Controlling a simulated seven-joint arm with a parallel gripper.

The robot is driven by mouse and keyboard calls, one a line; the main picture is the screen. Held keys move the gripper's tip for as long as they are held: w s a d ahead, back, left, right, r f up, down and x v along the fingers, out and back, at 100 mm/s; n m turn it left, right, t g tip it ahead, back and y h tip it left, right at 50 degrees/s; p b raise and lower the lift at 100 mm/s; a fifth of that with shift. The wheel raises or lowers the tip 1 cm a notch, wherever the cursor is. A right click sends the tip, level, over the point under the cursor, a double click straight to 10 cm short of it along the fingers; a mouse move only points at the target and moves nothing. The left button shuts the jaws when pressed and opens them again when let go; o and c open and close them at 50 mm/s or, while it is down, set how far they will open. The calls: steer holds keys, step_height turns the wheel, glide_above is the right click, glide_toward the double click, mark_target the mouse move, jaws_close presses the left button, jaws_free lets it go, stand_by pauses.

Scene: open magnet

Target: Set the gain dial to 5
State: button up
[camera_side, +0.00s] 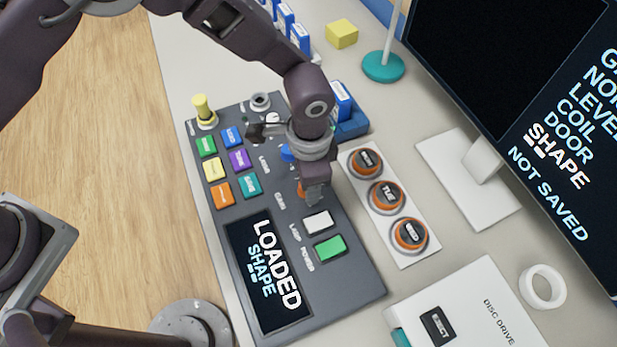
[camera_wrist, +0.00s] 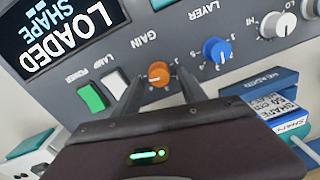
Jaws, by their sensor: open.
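The gain dial is a small orange knob (camera_wrist: 159,74) under the word GAIN in the wrist view. In the side view a bit of orange (camera_side: 302,190) shows beside my gripper, mostly hidden by it. My gripper (camera_side: 312,200) is over the grey control panel (camera_side: 351,273). In the wrist view its two dark fingers (camera_wrist: 158,88) are apart, one on each side of the orange knob. Whether they touch it I cannot tell. The dial's pointer and number are too small to read. The panel screen (camera_side: 268,275) reads LOADED SHAPE.
A blue layer knob (camera_wrist: 216,50) and a grey knob (camera_wrist: 277,24) sit near the gain dial. A white lamp button (camera_side: 318,222) and green power button (camera_side: 330,248) are close by. Orange-rimmed day buttons (camera_side: 386,196) stand right of the panel. The monitor (camera_side: 530,100) reads NOT SAVED.

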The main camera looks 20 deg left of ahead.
step_height(320, 180, up, 7)
steer(key=shift+s+d+f, duration=0.1)
steer(key=shift+f, duration=0.05)
stand_by(0.4)
steer(key=s+a+r+n+t, duration=0.3)
steer(key=a+r+n, duration=0.3)
steer(key=a+r, duration=1.4)
steer(key=s+a+r+n+t, duration=0.1)
steer(key=s+a+r+n, duration=0.1)
steer(key=s+a, duration=0.2)
steer(key=s+a+r+n+t, duration=0.1)
steer(key=s+a+r+n, duration=0.1)
steer(key=s, duration=0.9)
steer(key=a+n, duration=0.1)
steer(key=a, duration=0.1)
steer(key=shift+a+r, duration=0.4)
